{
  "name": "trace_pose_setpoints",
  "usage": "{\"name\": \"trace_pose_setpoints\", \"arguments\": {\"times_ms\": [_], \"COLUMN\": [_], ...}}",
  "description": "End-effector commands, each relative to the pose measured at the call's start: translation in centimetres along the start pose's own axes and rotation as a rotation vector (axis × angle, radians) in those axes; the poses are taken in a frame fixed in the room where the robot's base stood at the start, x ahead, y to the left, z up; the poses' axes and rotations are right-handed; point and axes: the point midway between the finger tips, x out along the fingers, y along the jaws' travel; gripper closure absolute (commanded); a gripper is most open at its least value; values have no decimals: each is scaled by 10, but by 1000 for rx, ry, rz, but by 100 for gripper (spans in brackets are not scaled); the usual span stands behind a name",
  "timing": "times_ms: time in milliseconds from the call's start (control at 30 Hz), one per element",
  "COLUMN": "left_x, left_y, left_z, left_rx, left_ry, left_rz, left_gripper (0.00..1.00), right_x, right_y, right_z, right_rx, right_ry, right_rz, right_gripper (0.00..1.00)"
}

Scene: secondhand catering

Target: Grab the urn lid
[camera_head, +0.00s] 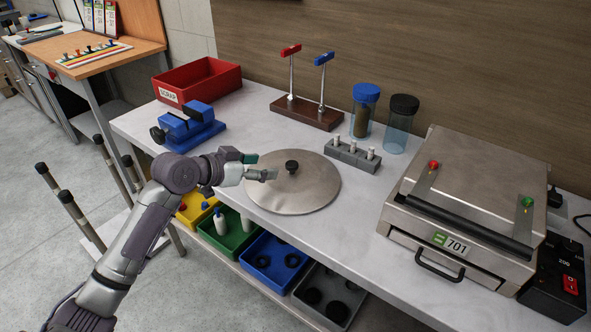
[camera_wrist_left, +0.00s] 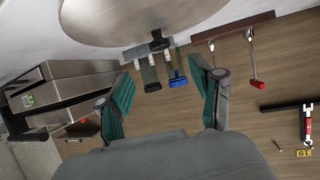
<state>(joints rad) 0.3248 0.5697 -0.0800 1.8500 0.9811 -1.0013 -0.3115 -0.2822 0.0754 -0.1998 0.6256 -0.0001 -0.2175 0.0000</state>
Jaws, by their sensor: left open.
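The urn lid (camera_head: 310,188) is a round, flat metal disc with a black knob (camera_head: 291,167) at its middle, lying on the grey worktop. My left gripper (camera_head: 264,167) is over the lid's left part, with its fingers pointing toward the knob, and it is open and empty. In the left wrist view the lid (camera_wrist_left: 130,20) fills the upper middle, and the knob (camera_wrist_left: 158,40) stands ahead of and between the two green-padded fingers of the gripper (camera_wrist_left: 160,95). The fingers are apart from the knob. My right gripper does not show.
Behind the lid stand a grey block with white pegs (camera_head: 352,155) and two lidded jars (camera_head: 364,110). A blue vise (camera_head: 187,128) and red bin (camera_head: 205,82) are at the left. A metal machine (camera_head: 465,200) stands right. Coloured bins (camera_head: 272,262) sit below the worktop's front edge.

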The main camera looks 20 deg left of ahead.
Motion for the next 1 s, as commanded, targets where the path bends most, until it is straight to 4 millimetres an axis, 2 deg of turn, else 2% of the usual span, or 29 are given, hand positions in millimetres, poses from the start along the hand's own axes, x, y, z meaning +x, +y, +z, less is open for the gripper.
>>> {"name": "trace_pose_setpoints", "arguments": {"times_ms": [133, 267, 367, 467, 600, 800, 1000], "left_x": [31, 51, 59, 64, 82, 108, 114], "left_y": [0, 0, -1, -1, -1, -2, -3], "left_z": [-2, -2, -1, -1, -3, 0, 1], "left_rx": [-3, -3, -1, -1, -5, -3, 1], "left_ry": [1, 2, 1, 1, 1, 1, 0], "left_rz": [1, 0, -2, -2, 0, -2, -3], "left_gripper": [34, 34, 34, 34, 34, 34, 34], "right_x": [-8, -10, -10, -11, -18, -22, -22], "right_y": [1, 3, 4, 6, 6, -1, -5], "right_z": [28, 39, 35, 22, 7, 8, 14], "right_rx": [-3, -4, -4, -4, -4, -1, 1], "right_ry": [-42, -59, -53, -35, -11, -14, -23], "right_rz": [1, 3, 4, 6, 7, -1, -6], "right_gripper": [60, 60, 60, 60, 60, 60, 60]}}
